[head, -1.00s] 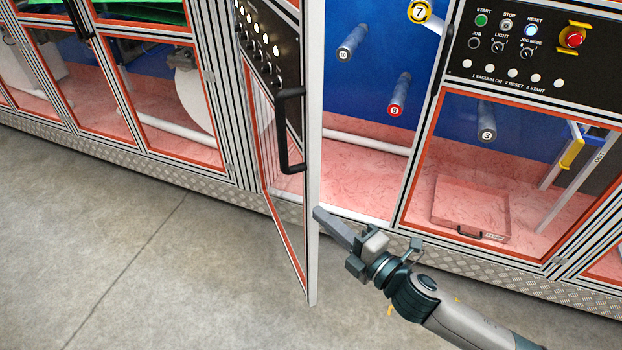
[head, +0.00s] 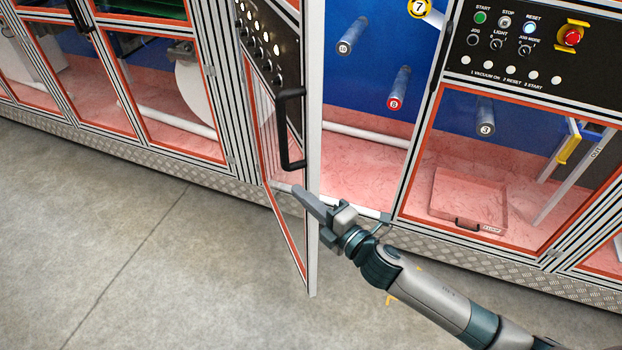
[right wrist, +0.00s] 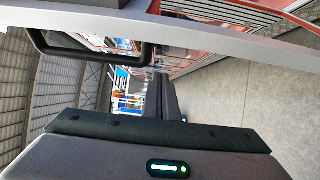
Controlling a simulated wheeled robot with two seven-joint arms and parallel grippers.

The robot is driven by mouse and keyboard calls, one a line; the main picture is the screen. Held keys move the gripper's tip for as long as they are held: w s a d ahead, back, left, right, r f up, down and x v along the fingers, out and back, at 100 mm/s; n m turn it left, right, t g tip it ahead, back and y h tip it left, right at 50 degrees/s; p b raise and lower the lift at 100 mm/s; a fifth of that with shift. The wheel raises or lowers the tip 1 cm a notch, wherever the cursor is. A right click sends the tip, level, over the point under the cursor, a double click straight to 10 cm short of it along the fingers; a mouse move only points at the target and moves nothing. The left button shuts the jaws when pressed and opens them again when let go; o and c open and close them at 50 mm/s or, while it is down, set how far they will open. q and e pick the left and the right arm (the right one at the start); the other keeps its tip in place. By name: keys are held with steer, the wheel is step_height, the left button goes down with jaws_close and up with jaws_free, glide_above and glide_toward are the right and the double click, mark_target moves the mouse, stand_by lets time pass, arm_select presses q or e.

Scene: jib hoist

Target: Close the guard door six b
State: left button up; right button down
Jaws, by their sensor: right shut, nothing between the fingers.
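The guard door (head: 313,225) stands open in the head view, swung out toward me, with its frame edge facing me. A black handle (head: 289,130) is on its left face. The handle (right wrist: 92,52) and the door's light frame bar (right wrist: 225,42) also show in the right wrist view. I cannot read a label on this door. My right gripper (head: 303,196) is shut and empty. Its fingers lie across the door's edge in the head view, below the handle; whether they touch it I cannot tell. My left gripper is not in view.
The opening right of the door shows a pink floor and numbered rollers, such as the red-ended roller (head: 399,88). A closed panel with a clear tray (head: 468,200) is further right, under a control panel (head: 540,50). The grey floor (head: 120,260) at left is clear.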

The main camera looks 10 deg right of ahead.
mark_target(311, 184)
steer(key=shift+w+d+p, duration=0.6)
steer(key=shift+w, duration=0.25)
steer(key=shift+w+d+p, duration=0.55)
steer(key=shift+w+p, duration=0.05)
steer(key=shift+w, duration=0.2)
